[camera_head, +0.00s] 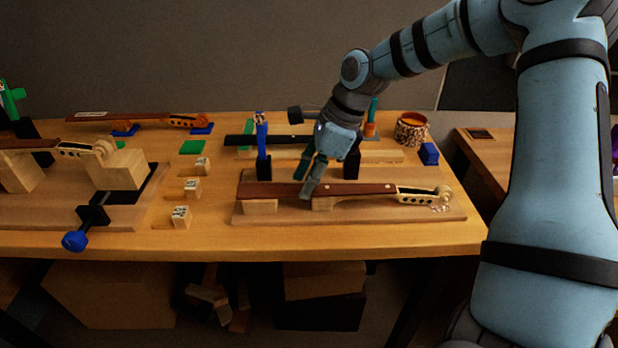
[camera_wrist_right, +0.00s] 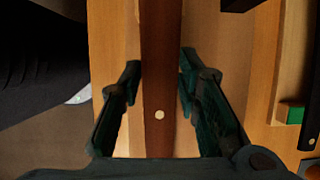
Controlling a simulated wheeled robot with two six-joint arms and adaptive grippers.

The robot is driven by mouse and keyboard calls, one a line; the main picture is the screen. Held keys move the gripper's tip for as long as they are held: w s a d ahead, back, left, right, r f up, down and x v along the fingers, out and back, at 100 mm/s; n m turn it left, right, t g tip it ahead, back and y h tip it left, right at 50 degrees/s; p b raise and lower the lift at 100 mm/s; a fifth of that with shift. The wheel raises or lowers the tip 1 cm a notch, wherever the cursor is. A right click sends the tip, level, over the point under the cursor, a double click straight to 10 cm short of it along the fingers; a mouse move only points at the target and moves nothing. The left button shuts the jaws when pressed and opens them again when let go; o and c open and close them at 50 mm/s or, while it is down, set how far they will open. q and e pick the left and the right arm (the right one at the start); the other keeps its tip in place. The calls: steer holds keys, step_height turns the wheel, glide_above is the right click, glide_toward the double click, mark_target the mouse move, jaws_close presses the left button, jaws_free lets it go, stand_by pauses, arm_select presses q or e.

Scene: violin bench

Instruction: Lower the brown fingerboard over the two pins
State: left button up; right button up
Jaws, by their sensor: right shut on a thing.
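The brown fingerboard (camera_head: 270,189) is a long, dark strip, level along the neck, in the middle of the head view. My right gripper (camera_head: 308,190) is shut on it from above, near its middle. In the right wrist view the fingerboard (camera_wrist_right: 160,60) runs between the two fingers (camera_wrist_right: 158,95), with a pale round dot on its top. The pale neck with its pegbox and scroll (camera_head: 425,195) lies at the fingerboard's right end. The two pins do not show, and I cannot tell if the fingerboard touches the neck. My left gripper is out of view.
A wooden base board (camera_head: 390,215) lies under the neck. A blue-handled clamp (camera_head: 262,135) stands close behind, left of my gripper. A dark strip (camera_head: 240,140) lies further back. Another neck on blocks (camera_head: 118,170) and small wooden cubes (camera_head: 181,216) are to the left.

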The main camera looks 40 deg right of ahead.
steer(key=o, duration=1.3)
steer(key=v, duration=1.2)
